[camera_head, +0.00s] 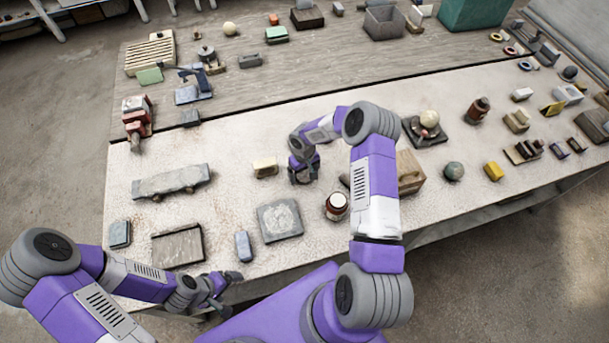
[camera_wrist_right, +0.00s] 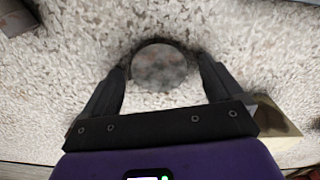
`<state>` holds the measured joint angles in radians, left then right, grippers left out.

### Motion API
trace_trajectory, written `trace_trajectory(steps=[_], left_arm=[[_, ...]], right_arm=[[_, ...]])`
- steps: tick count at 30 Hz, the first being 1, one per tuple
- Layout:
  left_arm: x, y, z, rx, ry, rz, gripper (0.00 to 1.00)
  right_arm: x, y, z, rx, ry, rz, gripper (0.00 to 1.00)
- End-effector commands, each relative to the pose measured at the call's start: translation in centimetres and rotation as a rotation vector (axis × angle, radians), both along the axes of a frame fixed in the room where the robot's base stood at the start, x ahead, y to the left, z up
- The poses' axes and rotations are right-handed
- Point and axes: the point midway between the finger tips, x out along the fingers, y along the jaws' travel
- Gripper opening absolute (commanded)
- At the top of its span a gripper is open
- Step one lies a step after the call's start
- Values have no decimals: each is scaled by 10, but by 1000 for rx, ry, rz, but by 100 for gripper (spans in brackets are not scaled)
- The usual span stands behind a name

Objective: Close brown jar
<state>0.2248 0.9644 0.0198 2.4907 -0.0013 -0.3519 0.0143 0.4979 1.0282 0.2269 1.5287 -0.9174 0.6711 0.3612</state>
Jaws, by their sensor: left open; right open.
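A brown jar (camera_head: 337,206) with a pale top stands on the near part of the table, just right of my right gripper. Its top looks uncapped, but it is small in the picture. My right gripper (camera_head: 303,176) is low over the table. In the right wrist view its open fingers (camera_wrist_right: 161,82) stand on either side of a round, dark-rimmed disc with a mottled grey face (camera_wrist_right: 160,66), which looks like a lid; I cannot tell if they touch it. My left gripper (camera_head: 228,282) is open and empty at the table's front edge.
A grey slab (camera_head: 280,220) lies in front, a wooden box (camera_head: 408,172) stands right, partly behind my arm. Another brown bottle (camera_head: 478,110) stands farther right. The tabletop between the slab and the jar is bare.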

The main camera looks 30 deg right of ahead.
Motion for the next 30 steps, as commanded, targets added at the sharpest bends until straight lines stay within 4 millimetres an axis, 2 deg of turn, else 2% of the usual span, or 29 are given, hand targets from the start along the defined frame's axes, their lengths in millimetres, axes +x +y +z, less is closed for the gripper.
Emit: trace_trajectory(steps=[2, 3, 14, 23, 26, 30], left_arm=[[0, 0, 0, 0, 0, 0, 88], [0, 0, 0, 0, 0, 0, 88], [0, 0, 0, 0, 0, 0, 88], [0, 0, 0, 0, 0, 0, 88], [0, 0, 0, 0, 0, 0, 88], [0, 0, -1, 0, 0, 0, 88]], right_arm=[[0, 0, 0, 0, 0, 0, 93], [0, 0, 0, 0, 0, 0, 90], [0, 0, 0, 0, 0, 0, 35], [0, 0, 3, 0, -1, 0, 35], [1, 0, 8, -1, -2, 0, 35], [1, 0, 26, -1, -4, 1, 35]])
